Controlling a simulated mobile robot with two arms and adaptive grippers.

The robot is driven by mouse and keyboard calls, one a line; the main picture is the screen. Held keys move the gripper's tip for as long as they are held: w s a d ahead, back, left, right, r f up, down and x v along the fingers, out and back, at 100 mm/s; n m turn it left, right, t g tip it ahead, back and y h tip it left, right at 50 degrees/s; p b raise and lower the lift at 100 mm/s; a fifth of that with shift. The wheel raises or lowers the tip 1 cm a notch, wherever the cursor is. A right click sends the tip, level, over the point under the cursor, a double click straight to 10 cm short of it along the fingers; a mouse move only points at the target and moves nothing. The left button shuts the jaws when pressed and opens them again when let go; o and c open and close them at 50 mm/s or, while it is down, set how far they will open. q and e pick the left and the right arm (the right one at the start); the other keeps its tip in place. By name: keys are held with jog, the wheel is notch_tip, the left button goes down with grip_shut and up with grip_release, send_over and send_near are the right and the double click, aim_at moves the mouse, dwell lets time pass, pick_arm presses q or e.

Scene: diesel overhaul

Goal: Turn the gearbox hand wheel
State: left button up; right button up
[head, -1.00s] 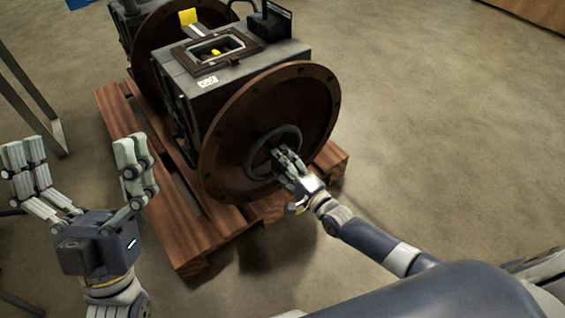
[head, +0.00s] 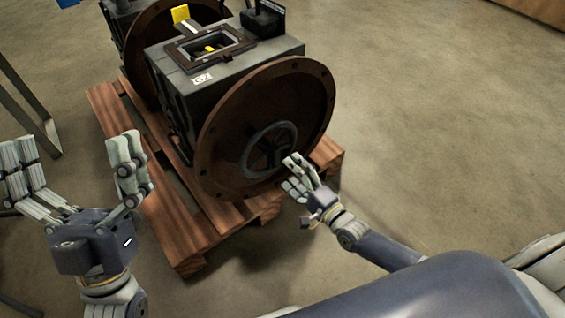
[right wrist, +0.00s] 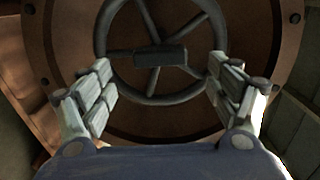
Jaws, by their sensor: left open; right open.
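The gearbox (head: 178,112) is a dark grey box with a large round brown flange (head: 310,112) on its near face. The dark hand wheel (head: 247,152) sits at the middle of that flange. In the right wrist view the hand wheel (right wrist: 160,100) shows its rim, several spokes and a dark bar across the hub. My right gripper (head: 292,176) is open and empty, just right of the wheel's lower right rim in the head view. In the wrist view its fingers (right wrist: 160,92) stand apart, one on each side of the wheel. My left gripper (head: 72,165) is open and empty at the left, away from the gearbox.
The gearbox stands on a wooden pallet (head: 180,232). A rectangular opening with a brown frame (head: 240,42) and a yellow piece (head: 180,14) are on top. A metal stand leg (head: 28,105) is at the left. The floor at the right is clear.

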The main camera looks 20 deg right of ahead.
jog(key=shift+v, duration=2.7)
jog(key=shift+a, duration=0.1)
